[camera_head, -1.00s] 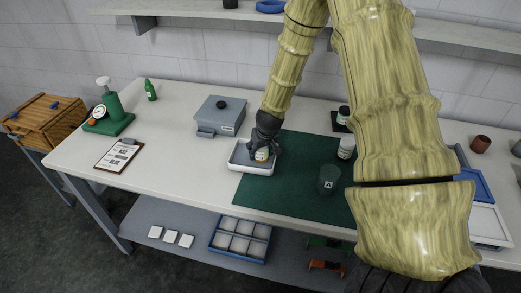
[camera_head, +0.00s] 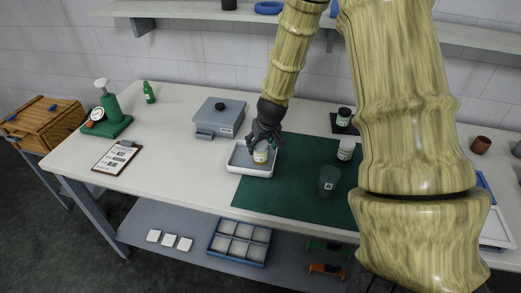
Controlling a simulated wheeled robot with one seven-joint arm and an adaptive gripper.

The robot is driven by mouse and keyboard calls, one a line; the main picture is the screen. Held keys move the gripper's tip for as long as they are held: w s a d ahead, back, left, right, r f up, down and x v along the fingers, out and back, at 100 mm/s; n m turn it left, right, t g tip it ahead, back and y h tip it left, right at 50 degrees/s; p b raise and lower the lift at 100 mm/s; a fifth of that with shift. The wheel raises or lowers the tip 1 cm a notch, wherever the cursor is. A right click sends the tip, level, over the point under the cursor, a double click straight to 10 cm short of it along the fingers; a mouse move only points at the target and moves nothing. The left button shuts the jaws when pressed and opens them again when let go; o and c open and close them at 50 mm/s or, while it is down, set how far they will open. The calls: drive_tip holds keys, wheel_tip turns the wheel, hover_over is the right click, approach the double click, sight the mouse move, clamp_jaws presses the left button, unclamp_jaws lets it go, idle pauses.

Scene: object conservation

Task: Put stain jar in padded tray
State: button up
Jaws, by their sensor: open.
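A small jar (camera_head: 260,157) with an amber band and a pale label stands in a white tray (camera_head: 238,169) with a grey inside, left of the green mat's edge. I take it for the stain jar; its label is too small to read. My gripper (camera_head: 263,147) is open just above the jar, its fingers around or beside the jar's top. The gripper hides the jar's top, and I cannot tell whether the fingers touch it.
A grey lidded box (camera_head: 219,118) stands behind the tray. On the green mat (camera_head: 285,190) are a dark cup marked A (camera_head: 329,181) and a white jar (camera_head: 346,149). A dark-lidded jar (camera_head: 343,117) stands behind. The table left of the tray is clear up to a clipboard (camera_head: 116,157).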

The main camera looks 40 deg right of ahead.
drive_tip(key=b+v, duration=0.1)
drive_tip(key=v, duration=0.5)
drive_tip(key=shift+r, duration=0.1)
idle(0.3)
